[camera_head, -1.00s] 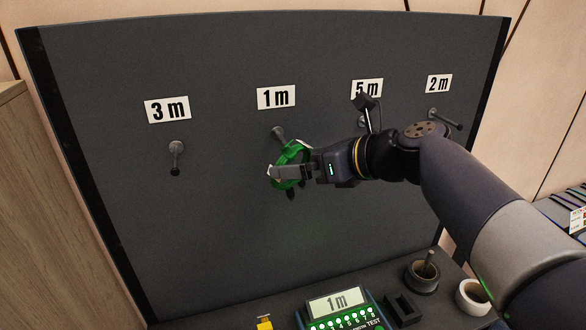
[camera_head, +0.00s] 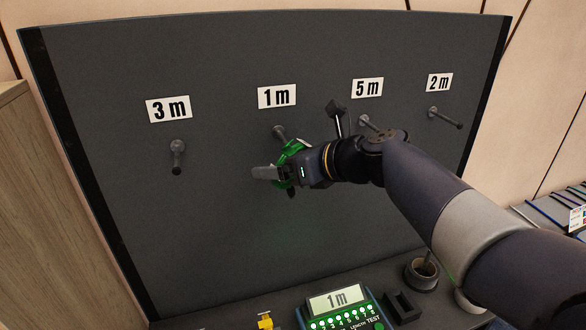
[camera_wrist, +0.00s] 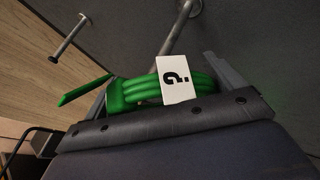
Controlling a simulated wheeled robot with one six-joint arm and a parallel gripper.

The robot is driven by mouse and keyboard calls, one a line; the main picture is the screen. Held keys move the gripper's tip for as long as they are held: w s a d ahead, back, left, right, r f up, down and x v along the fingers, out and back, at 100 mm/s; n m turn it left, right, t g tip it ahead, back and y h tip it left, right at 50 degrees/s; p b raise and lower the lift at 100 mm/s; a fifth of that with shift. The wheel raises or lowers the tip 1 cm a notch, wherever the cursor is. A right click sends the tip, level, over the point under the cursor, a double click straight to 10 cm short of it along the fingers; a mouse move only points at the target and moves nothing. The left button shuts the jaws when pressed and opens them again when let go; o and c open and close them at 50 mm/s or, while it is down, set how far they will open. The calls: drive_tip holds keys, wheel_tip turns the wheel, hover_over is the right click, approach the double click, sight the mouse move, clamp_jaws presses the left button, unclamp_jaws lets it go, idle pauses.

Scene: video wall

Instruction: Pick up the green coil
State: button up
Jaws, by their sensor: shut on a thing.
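The green coil (camera_head: 291,150) is in front of the dark board, just below the peg (camera_head: 279,132) under the "1 m" label. In the wrist view the coil (camera_wrist: 140,90) is a bundle of green loops with a white tag (camera_wrist: 176,80) bearing a dark question-mark-like sign. My gripper (camera_head: 268,174) is shut on the coil, which lies between its fingers in the wrist view. The peg (camera_wrist: 182,35) runs down behind the tag there. I cannot tell whether the coil still hangs on it. My gripper hides part of the coil in the head view.
Bare pegs stand under "3 m" (camera_head: 177,157) and "2 m" (camera_head: 445,117); the "5 m" peg (camera_head: 366,122) is close behind my arm. A tester reading "1 m" (camera_head: 340,306), a yellow item (camera_head: 265,321) and a dark cup (camera_head: 422,275) are on the surface below.

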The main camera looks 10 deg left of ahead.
sight(297, 144)
drive_tip(key=c, duration=0.3)
drive_tip(key=shift+r, duration=0.1)
drive_tip(key=shift+r, duration=0.65)
wheel_tip(297, 144, up, 2)
drive_tip(key=shift+r, duration=0.1)
drive_tip(key=s+d+b, duration=0.1)
drive_tip(key=s+d, duration=0.2)
drive_tip(key=d, duration=0.5)
drive_tip(key=s+d+b, duration=0.1)
drive_tip(key=s+d, duration=0.3)
drive_tip(key=d, duration=0.4)
drive_tip(key=shift+d, duration=0.3)
